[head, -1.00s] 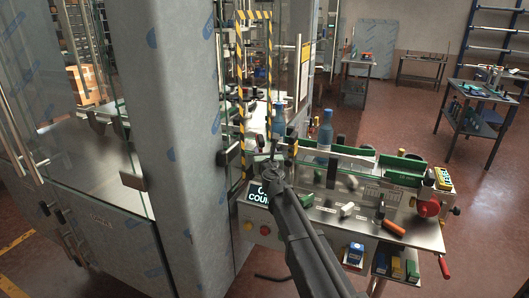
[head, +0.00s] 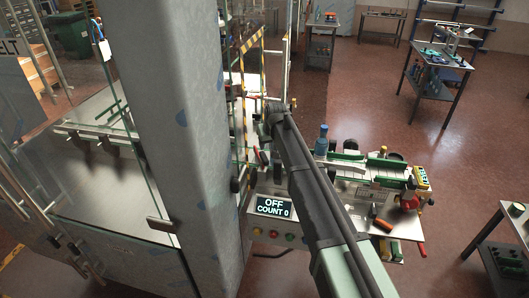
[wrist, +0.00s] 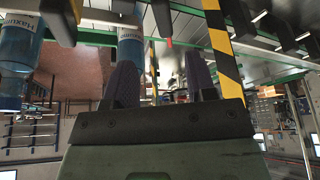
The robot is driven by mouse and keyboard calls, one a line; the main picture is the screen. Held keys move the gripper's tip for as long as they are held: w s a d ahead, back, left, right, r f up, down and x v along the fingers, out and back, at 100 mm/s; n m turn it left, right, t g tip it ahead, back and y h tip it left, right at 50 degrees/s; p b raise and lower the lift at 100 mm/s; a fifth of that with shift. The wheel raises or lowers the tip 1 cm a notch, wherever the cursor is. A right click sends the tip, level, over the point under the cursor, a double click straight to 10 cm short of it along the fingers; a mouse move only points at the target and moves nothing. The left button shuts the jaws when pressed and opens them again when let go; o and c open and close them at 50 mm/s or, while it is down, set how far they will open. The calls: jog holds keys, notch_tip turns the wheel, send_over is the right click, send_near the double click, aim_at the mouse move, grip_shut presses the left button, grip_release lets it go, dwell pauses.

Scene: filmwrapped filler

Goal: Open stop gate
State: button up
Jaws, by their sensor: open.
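My gripper (wrist: 161,78) is open in the wrist view, its two dark fingers apart with nothing between them. A thin rod with a red tip (wrist: 169,42) shows beyond the fingers, between them in the picture and apart from them; I cannot tell whether it belongs to the stop gate. In the head view my gripper (head: 277,110) is at the machine's opening by the yellow-black striped posts (head: 252,62), largely hidden by my arm. I cannot clearly make out the stop gate in either view.
In the head view a blue bottle (head: 321,142) stands on the conveyor side, above a display (head: 274,207) reading OFF, COUNT 0. A grey pillar (head: 180,130) and glass panels are left of my arm.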

aim_at(264, 156)
jog(key=b+x, duration=0.6)
jog(key=x, duration=0.1)
jog(key=b+x, duration=0.4)
jog(key=shift+w+a+f, duration=0.1)
jog(key=shift+w+a, duration=0.05)
jog(key=shift+a, duration=0.15)
grip_shut()
